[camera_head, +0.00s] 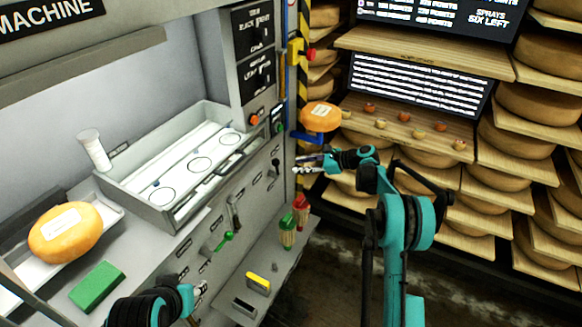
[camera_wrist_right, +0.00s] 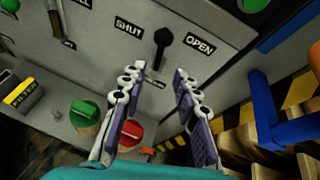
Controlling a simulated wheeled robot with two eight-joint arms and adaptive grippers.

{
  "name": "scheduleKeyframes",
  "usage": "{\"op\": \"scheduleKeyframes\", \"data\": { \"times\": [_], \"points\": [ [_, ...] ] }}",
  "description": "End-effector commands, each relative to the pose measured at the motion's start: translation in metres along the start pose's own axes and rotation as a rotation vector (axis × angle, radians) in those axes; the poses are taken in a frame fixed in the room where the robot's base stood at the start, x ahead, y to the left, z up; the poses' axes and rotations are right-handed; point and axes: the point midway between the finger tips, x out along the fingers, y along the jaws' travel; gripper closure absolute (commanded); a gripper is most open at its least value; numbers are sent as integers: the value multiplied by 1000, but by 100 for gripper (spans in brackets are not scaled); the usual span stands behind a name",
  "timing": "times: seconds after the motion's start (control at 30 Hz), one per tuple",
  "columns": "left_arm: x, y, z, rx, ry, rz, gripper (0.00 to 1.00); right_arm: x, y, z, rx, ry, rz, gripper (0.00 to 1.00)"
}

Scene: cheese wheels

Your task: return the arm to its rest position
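My right arm comes up from the bottom right in the head view. Its gripper (camera_head: 300,165) is beside the machine's front panel, near a black lever (camera_head: 275,168). In the right wrist view the right gripper (camera_wrist_right: 152,85) is open, with nothing between its fingers. The black lever (camera_wrist_right: 162,40) stands beyond the fingertips, between the labels SHUT and OPEN. My left gripper (camera_head: 203,290) is at the bottom left of the head view, in front of the machine; its fingers are too small to read.
An orange cheese wheel (camera_head: 65,232) and green block (camera_head: 97,287) lie at left. A tray (camera_head: 160,212) sits in the machine. Another cheese (camera_head: 320,116) is on a blue holder. Cheese shelves (camera_head: 470,215) fill the right.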

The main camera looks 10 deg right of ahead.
Motion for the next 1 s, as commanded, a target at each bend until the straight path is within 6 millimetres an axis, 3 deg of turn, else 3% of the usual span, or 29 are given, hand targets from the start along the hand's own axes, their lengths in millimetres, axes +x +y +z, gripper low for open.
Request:
{"op": "scheduleKeyframes", "data": {
  "times": [0.63, 0.77, 1.0],
  "points": [
    [0, 0, 0, 0, 0, 0, 60, -10, 2, 5, -19, 11, 0, 69],
    [0, 0, 0, 0, 0, 0, 60, -19, 15, 28, -119, 69, 1, 69],
    [0, 0, 0, 0, 0, 0, 60, -59, 76, 85, -492, 274, 34, 69]
  ]
}}
